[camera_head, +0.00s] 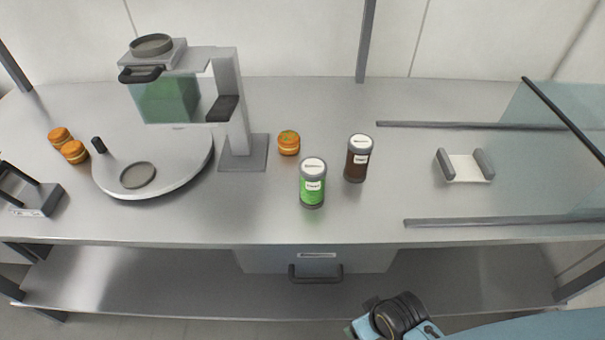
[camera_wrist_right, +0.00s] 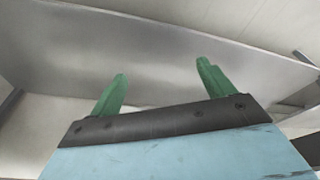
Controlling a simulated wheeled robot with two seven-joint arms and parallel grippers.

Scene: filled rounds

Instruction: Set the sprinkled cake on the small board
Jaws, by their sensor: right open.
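The sprinkled cake (camera_head: 289,143), a small orange round with green bits on top, sits on the steel counter just right of the dispenser stand. A small white board (camera_head: 466,168) with grey raised sides lies at the right of the counter, between two grey rails. My right gripper (camera_head: 352,329) is in front of the counter, low at the bottom of the head view, well away from cake and board. In the right wrist view its green fingers (camera_wrist_right: 162,88) are apart with nothing between them. My left gripper is not in view.
Two plain orange cakes (camera_head: 74,152) lie left of a round turntable (camera_head: 185,172). A clear sheet (camera_head: 555,125) and dark bar (camera_head: 560,115) are at the right. A drawer (camera_head: 316,262) hangs below.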

